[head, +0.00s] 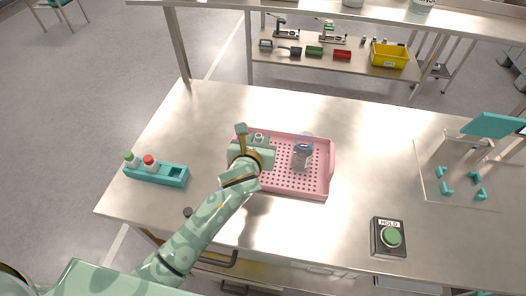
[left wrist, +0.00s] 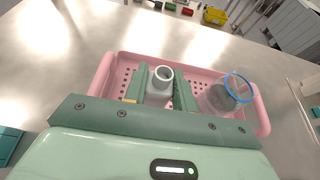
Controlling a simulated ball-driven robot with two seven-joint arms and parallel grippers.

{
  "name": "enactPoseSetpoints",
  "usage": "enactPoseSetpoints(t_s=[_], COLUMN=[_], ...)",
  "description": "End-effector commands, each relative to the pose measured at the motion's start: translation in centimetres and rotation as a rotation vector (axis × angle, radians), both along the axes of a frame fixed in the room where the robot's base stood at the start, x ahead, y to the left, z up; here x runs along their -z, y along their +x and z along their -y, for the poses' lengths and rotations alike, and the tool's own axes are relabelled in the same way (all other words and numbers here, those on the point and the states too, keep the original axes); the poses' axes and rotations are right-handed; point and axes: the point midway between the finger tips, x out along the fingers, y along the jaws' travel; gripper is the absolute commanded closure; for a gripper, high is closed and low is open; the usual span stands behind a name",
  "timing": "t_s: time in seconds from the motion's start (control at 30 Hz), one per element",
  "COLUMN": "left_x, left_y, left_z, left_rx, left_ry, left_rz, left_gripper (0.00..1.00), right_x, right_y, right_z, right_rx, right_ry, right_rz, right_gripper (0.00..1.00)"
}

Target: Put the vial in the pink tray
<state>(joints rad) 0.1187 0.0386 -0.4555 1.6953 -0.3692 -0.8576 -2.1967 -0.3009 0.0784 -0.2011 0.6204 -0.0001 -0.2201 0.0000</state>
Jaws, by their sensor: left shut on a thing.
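The pink tray (head: 331,168) is a perforated tray with raised walls in the middle of the steel table. My left gripper (head: 258,143) is over the left part of the tray. In the left wrist view, its two green fingers are shut on the vial (left wrist: 161,82), a pale open-topped tube standing roughly upright between them. The vial's mouth also shows in the head view (head: 259,136). Its lower end is hidden, so I cannot tell whether it touches the tray floor (left wrist: 123,76). My right gripper is not in view.
A clear jar with a blue rim (head: 302,157) stands in the tray, right of the gripper. A teal rack (head: 172,178) with a green-capped and a red-capped vial is at left. A HOLD button box (head: 389,238) and a fixture plate (head: 455,190) are at right.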

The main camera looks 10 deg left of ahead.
Motion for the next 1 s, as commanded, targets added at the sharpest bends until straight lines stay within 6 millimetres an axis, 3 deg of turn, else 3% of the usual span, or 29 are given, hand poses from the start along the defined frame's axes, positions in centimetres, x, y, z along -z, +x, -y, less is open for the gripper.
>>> enactPoseSetpoints(t_s=[0.03,0.17,0.33,0.5,0.9,0.93,1.0], left_x=[1.5,2.7,3.6,6.6,6.8,6.8,6.8], left_y=[0.9,2.1,2.9,2.9,2.9,2.9,2.9], left_z=[0.0,0.1,0.1,0.2,0.2,0.2,0.2], left_rx=[-0.002,-0.001,-0.001,-0.001,0.0,0.0,0.0], left_ry=[0.001,0.0,-0.001,-0.003,0.0,0.0,0.0], left_rz=[-0.001,0.001,0.002,-0.003,0.002,0.002,0.002], left_gripper=[1.0,1.0,1.0,1.0,1.0,0.65,0.51], right_x=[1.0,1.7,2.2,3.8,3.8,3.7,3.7], right_y=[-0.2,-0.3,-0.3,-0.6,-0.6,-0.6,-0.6], right_z=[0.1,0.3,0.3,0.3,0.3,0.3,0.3], right_rx=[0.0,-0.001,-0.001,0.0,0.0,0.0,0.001], right_ry=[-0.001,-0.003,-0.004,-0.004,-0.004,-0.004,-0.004], right_rz=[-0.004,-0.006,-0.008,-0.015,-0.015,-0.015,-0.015], right_gripper=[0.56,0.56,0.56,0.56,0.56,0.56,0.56])
